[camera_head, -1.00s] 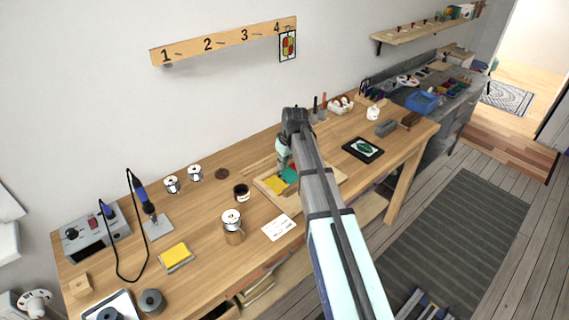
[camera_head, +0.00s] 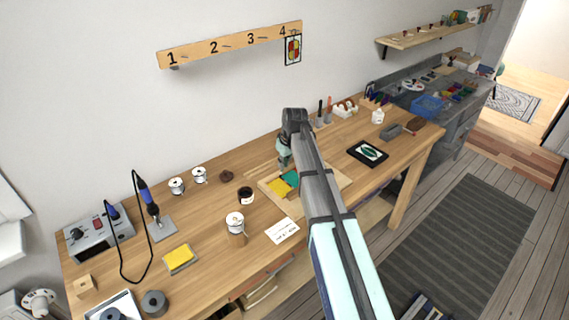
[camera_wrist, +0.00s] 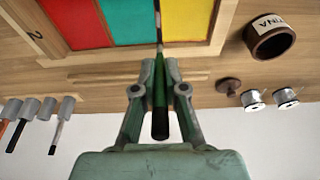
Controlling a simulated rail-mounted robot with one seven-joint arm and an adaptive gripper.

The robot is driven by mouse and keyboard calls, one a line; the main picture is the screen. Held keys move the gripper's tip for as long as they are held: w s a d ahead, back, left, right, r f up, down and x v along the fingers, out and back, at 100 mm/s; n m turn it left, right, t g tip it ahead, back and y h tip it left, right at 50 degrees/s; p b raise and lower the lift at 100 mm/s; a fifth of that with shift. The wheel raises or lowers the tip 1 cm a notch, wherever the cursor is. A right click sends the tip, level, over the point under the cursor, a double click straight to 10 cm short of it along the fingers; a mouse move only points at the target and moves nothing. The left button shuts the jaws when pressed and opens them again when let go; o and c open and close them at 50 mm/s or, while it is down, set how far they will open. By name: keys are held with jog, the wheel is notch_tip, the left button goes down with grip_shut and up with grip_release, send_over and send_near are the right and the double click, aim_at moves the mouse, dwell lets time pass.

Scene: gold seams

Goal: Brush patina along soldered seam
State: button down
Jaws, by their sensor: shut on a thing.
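My gripper (camera_wrist: 160,92) is shut on a slim brush (camera_wrist: 160,118) with a green, dark-ended handle, seen in the wrist view. The brush points towards the glass panel and lies in line with the seam between the green pane (camera_wrist: 128,22) and the yellow pane (camera_wrist: 190,20). I cannot tell whether its bristles touch the seam. A red pane (camera_wrist: 75,22) lies beyond the green one. In the head view my arm hides part of the panel; the yellow pane (camera_head: 278,186) and green pane (camera_head: 291,178) show. The dark patina jar (camera_head: 245,195) stands left of the panel, its label partly readable in the wrist view (camera_wrist: 270,38).
Solder spools (camera_head: 177,186) and a lidded can (camera_head: 236,223) stand on the bench. A white card (camera_head: 282,231) lies in front of the panel. A soldering iron (camera_head: 147,200) stands at the left. A black framed picture (camera_head: 367,153) lies to the right. Tools stand in holders (camera_wrist: 60,108) behind.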

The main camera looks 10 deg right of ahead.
jog(key=shift+r, duration=0.1)
jog(key=shift+w+a+p+v, duration=0.1)
jog(key=shift+w+p+v, duration=0.1)
jog(key=shift+p+v, duration=0.55)
jog(key=shift+w+a+p+v, duration=0.1)
jog(key=shift+w+p+v, duration=0.2)
jog(key=shift+v, duration=0.85)
jog(key=shift+w+a+p+v, duration=0.1)
jog(key=shift+p+v, duration=0.5)
jog(key=shift+v, duration=0.35)
jog(key=shift+r, duration=0.15)
jog(key=shift+s, duration=0.1)
jog(key=shift+s+d+f+b, duration=0.15)
jog(key=shift+s+d+f, duration=0.15)
jog(key=shift+s+f, duration=0.15)
jog(key=shift+s+d+f+b, duration=0.15)
jog(key=shift+s+d+f, duration=0.15)
jog(key=shift+s, duration=0.2)
